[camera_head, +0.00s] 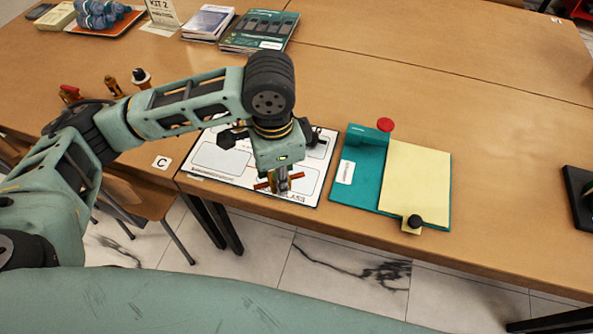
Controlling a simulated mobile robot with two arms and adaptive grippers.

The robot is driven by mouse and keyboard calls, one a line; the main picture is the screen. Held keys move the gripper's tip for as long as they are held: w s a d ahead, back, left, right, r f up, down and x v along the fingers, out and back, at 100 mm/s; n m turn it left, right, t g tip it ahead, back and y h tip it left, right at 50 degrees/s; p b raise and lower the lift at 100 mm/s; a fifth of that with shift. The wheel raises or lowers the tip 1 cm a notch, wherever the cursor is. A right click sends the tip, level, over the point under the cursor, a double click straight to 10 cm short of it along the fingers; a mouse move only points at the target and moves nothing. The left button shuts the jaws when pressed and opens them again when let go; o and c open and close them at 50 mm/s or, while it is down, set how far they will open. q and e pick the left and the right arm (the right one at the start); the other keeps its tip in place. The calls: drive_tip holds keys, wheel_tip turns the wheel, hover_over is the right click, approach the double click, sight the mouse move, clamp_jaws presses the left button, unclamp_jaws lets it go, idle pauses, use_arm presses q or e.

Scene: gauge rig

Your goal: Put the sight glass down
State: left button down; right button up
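My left gripper (280,175) reaches down over a white printed mat (218,158) near the table's front edge. Its dark outer links show on both sides of the wrist, but the wrist housing hides most of the fingers. A small brass-coloured fitting with a grey middle (271,184), perhaps the sight glass, shows right at the fingertips, over the mat's lower right outlined area. I cannot tell whether the fingers grip it, or whether it touches the mat. My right gripper is out of view.
A teal fixture with a cream plate (415,178), a red knob (385,124) and a black knob (415,221) stands right of the mat. Several small fittings (113,86) stand at left. Booklets (259,30) and an orange tray (106,25) lie behind. The right table is largely clear.

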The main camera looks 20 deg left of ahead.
use_arm(q)
drive_tip(key=m, duration=0.1)
drive_tip(key=d+f+m, duration=0.1)
drive_tip(key=m, duration=0.1)
drive_tip(key=d+m+p, duration=0.1)
drive_tip(key=m, duration=0.1)
drive_tip(key=shift+w+d+f, duration=0.1)
drive_tip(key=shift+w+f, duration=0.05)
drive_tip(key=shift+f, duration=0.15)
drive_tip(key=w+a+f, duration=0.1)
drive_tip(key=w+f, duration=0.1)
drive_tip(key=w, duration=0.1)
drive_tip(key=w+a+f+m, duration=0.1)
drive_tip(key=w+f, duration=0.2)
drive_tip(key=w, duration=0.1)
drive_tip(key=w+a+f+m, duration=0.1)
drive_tip(key=w+f, duration=0.1)
drive_tip(key=w, duration=0.1)
drive_tip(key=shift+w+a+f+p, duration=0.25)
drive_tip(key=shift+a+p, duration=0.1)
drive_tip(key=shift+a, duration=0.05)
wheel_tip(320, 180, down, 4)
drive_tip(key=shift+r+p, duration=0.1)
drive_tip(key=shift+p, duration=0.2)
drive_tip(key=shift+f, duration=0.2)
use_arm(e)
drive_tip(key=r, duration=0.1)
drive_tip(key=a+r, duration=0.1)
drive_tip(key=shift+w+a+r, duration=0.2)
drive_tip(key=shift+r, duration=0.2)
